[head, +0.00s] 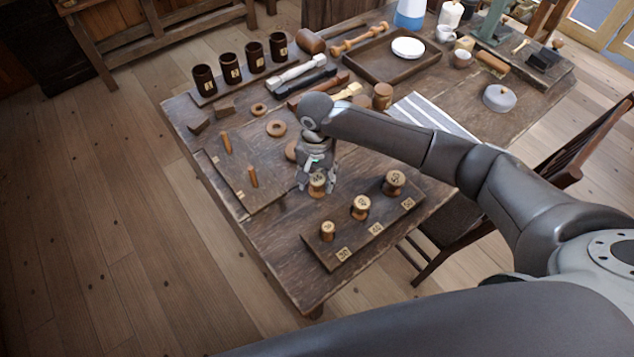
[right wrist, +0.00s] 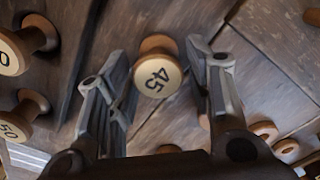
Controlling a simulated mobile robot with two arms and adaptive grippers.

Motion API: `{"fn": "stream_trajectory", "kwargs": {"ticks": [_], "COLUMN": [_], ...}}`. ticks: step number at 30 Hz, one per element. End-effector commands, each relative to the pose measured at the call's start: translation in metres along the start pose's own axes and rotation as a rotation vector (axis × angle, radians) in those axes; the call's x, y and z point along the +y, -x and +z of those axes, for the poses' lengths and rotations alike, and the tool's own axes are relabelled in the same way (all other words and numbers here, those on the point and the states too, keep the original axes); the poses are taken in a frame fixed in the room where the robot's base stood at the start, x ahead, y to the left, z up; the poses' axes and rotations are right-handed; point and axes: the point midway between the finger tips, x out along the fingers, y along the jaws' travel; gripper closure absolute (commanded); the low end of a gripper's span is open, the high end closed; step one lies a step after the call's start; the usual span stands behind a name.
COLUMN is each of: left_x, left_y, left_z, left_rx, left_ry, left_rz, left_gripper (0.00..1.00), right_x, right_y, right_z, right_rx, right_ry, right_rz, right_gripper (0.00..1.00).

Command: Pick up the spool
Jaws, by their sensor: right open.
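A turned wooden spool marked 45 (head: 317,189) stands on the table beside the rack of spools. It also shows in the right wrist view (right wrist: 157,76), its pale numbered top facing the camera. My right gripper (head: 317,181) is open, pointing down over this spool. In the right wrist view its fingers (right wrist: 160,75) stand one on each side of the spool, with a gap on the right; I cannot tell whether the left finger touches. My left gripper is not in view.
A dark rack (head: 322,248) holds three numbered spools close in front of the gripper. A board with two pegs (head: 226,180) lies to the left. Wooden rings (head: 276,128), dark cups (head: 280,47) and a tray (head: 365,69) stand behind. The table's front left corner is clear.

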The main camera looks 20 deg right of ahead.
Motion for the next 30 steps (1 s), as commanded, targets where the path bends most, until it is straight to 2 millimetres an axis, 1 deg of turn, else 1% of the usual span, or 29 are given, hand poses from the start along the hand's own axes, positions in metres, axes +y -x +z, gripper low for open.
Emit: {"fn": "stream_trajectory", "kwargs": {"ticks": [1, 3, 6, 8, 14, 21, 30], "left_x": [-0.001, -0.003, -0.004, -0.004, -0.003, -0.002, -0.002], "left_y": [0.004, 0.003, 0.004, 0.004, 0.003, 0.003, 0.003], "left_z": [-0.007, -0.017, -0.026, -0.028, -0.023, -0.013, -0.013], "left_rx": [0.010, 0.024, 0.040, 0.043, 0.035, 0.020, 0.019], "left_ry": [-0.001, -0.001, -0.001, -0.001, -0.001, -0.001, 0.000], "left_rz": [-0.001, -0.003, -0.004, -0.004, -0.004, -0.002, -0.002], "left_gripper": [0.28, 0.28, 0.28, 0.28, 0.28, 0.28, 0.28], "right_x": [0.003, 0.002, 0.002, 0.002, 0.002, 0.002, 0.001], "right_y": [-0.007, -0.018, -0.026, -0.028, -0.029, -0.029, -0.027], "right_z": [0.002, 0.002, 0.002, 0.002, 0.002, 0.002, 0.002], "right_rx": [-0.002, -0.001, 0.000, 0.000, 0.001, 0.001, 0.001], "right_ry": [-0.001, -0.001, -0.001, -0.001, 0.000, 0.000, 0.000], "right_rz": [0.004, 0.002, 0.001, 0.001, 0.000, 0.000, 0.000], "right_gripper": [0.53, 0.53, 0.53, 0.53, 0.53, 0.83, 0.84]}}
